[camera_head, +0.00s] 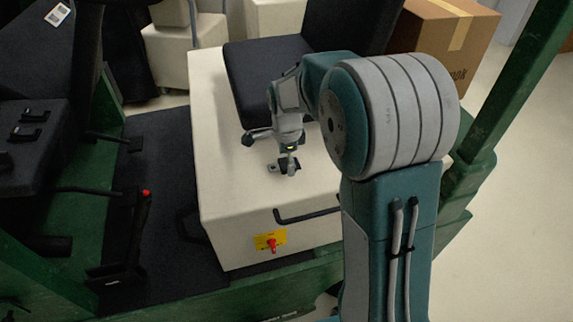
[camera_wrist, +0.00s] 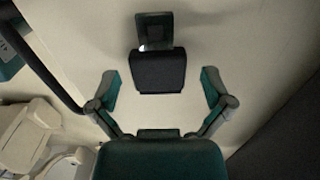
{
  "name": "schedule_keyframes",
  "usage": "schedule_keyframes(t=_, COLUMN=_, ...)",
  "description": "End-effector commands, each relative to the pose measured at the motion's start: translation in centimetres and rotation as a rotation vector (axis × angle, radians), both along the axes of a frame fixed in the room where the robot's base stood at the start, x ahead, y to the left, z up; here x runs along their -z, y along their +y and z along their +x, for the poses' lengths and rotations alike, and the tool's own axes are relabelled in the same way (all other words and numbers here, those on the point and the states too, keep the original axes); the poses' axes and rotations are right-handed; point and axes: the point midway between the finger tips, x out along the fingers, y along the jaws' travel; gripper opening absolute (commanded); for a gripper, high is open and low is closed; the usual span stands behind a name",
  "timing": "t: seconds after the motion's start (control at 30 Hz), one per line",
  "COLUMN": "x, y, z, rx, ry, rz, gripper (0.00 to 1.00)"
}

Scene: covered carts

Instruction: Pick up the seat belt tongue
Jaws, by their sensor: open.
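The seat belt tongue (camera_head: 273,168) lies flat on the cream top of the cart's seat box (camera_head: 225,150), in front of the black seat. In the wrist view, its black plastic body (camera_wrist: 160,72) is nearer to me and its darker metal plate (camera_wrist: 154,28) points away. My gripper (camera_head: 290,167) is just above the tongue, pointing down, and hides part of it in the head view. In the wrist view, my gripper (camera_wrist: 160,84) is open, with one finger on each side of the black body. Clear gaps show between the fingers and the tongue.
A black seat (camera_head: 265,75) stands behind the tongue. A black handle (camera_head: 305,213) and a yellow label with a red switch (camera_head: 271,243) are on the box's front. A green post (camera_head: 510,90) rises at right. A cardboard box (camera_head: 440,40) stands behind.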

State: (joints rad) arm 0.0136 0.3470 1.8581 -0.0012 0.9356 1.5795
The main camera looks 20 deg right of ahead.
Motion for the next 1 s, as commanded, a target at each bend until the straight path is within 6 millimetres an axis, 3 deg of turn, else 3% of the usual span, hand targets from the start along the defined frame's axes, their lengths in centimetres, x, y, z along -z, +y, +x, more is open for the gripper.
schedule_keyframes(t=0.2, x=0.1, y=0.0, z=0.0, rx=0.0, ry=0.0, rz=0.0, gripper=1.0)
schedule_keyframes(t=0.3, x=0.0, y=0.0, z=0.0, rx=0.0, ry=0.0, rz=0.0, gripper=0.55)
schedule_keyframes(t=0.4, x=0.1, y=0.0, z=0.0, rx=0.0, ry=0.0, rz=0.0, gripper=0.18)
schedule_keyframes(t=0.77, x=0.1, y=-0.1, z=0.0, rx=0.0, ry=0.003, rz=-0.001, gripper=0.18)
schedule_keyframes(t=1.0, x=-2.0, y=0.0, z=0.0, rx=0.0, ry=-0.001, rz=0.0, gripper=0.18)
